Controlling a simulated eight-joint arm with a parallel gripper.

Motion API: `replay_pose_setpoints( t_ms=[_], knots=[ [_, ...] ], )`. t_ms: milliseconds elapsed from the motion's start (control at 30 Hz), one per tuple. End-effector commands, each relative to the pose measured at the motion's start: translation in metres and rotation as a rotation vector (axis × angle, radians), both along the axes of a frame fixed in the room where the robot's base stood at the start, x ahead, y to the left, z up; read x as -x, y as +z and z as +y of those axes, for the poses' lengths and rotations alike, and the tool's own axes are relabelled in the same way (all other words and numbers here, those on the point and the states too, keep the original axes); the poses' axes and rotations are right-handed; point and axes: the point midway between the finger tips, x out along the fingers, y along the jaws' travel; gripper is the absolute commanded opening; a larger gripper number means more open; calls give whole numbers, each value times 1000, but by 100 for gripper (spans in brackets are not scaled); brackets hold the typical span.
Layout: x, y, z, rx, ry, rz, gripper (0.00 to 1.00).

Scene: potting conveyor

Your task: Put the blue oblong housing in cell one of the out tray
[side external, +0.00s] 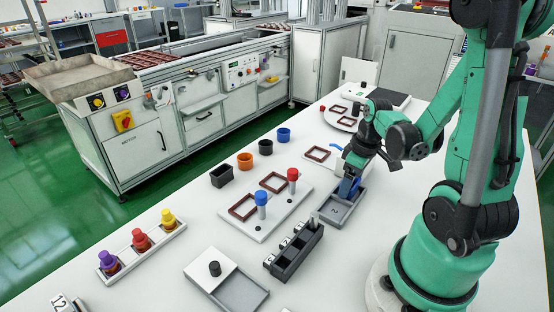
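The blue oblong housing (349,187) is directly below my gripper (352,176), at the far end of a grey tray (328,218). The near cell of this tray is marked 2 and looks empty. The far cell is mostly hidden by the housing and my gripper, so its number does not show. The housing looks roughly upright. I cannot tell whether it rests on the cell floor or hangs just above it. My fingers meet the top of the housing, but their gap is too small and covered to judge.
Left of the tray, a white board (252,229) holds brown frames and blue- and red-topped pegs. A dark block with numbered slots (296,252) stands in front. Black, orange and blue cups (284,135) stand behind. A brown frame (317,154) lies beyond the tray.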

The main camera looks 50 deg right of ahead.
Motion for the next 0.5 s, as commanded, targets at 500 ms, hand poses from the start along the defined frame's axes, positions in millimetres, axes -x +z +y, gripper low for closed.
replay_pose_setpoints(
  t_ms=[500],
  knots=[
    [1, 10, 0, 0, 0, 0, 77]
  ],
)
